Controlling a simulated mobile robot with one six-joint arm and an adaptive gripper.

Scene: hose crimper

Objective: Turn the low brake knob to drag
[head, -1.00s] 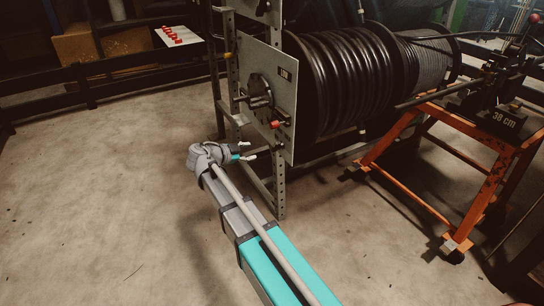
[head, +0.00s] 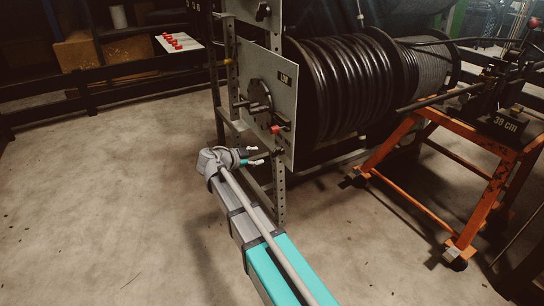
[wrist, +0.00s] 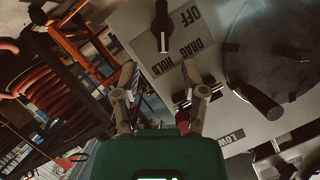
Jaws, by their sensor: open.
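The low brake knob (wrist: 162,25) is black and elongated, with a white pointer mark near its lower end in the wrist view. The plate letters appear upside down there: OFF, DRAG and HOLD stand around the knob, and the pointer appears to face HOLD. The grey plate (head: 285,100) with the LOW label stands in front of the hose reel in the head view. My gripper (head: 257,156) is open and empty near the plate's lower edge. In the wrist view its fingers (wrist: 160,70) are spread below the knob, apart from it.
A black round hub (wrist: 282,35) with a protruding handle is right of the knob in the wrist view. A red-tipped part (head: 277,129) juts from the plate. The orange stand (head: 482,150) is at right. Floor on the left is clear.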

